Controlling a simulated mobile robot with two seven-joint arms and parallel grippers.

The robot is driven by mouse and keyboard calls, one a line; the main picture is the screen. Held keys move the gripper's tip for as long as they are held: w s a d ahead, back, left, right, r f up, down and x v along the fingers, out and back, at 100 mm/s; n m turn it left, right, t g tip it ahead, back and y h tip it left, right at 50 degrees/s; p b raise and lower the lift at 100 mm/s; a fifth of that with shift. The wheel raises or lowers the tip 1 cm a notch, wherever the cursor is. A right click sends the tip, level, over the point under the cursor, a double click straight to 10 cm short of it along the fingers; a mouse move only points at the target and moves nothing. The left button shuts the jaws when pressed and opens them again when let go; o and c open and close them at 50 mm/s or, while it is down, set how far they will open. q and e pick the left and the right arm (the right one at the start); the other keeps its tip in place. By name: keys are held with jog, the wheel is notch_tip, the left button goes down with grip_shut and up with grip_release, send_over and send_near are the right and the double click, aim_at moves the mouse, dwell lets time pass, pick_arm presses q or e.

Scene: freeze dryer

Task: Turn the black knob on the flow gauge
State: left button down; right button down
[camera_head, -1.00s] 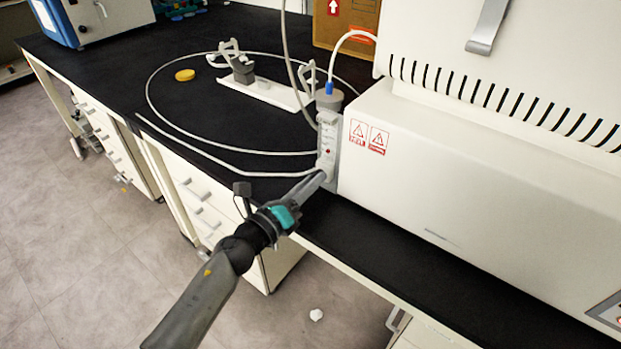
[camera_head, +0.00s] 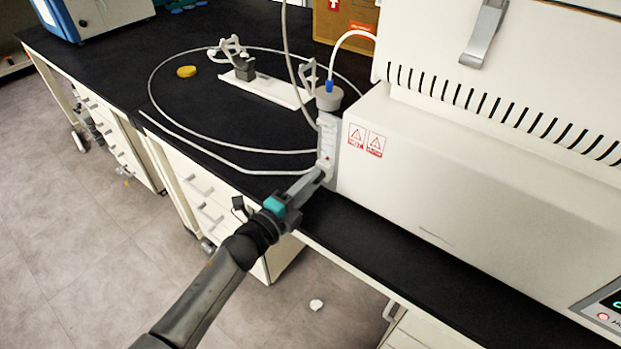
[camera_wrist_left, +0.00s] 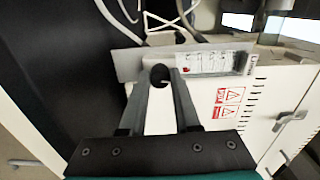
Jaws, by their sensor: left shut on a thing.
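The flow gauge (camera_head: 328,135) is a slim upright pale block with a grey cap, fixed at the left end of the large white machine. Its scale face shows in the left wrist view (camera_wrist_left: 208,63), lying sideways. My left gripper (camera_head: 321,174) reaches the bottom of the gauge from the front left. In the left wrist view the black knob (camera_wrist_left: 160,74) sits between my two fingertips, and the fingers are shut on it. In the head view the knob is hidden by the fingers. My right gripper is not in view.
The white machine (camera_head: 450,190) with red warning labels stands right of the gauge. Pale tubing (camera_head: 165,122) loops over the black bench. A white clamp stand (camera_head: 262,88) and a yellow disc (camera_head: 186,71) lie behind. Open floor is in front.

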pick_arm(q)
jog(key=shift+n, duration=0.8)
jog(key=shift+p, duration=0.3)
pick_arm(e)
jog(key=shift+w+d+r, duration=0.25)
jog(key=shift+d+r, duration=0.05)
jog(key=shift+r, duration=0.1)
pick_arm(q)
jog(key=shift+n, duration=0.3)
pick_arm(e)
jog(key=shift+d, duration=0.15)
pick_arm(q)
jog(key=c, duration=0.6)
grip_release()
jog(key=p+v, duration=0.2)
jog(key=v, duration=1.3)
jog(key=shift+s, duration=0.1)
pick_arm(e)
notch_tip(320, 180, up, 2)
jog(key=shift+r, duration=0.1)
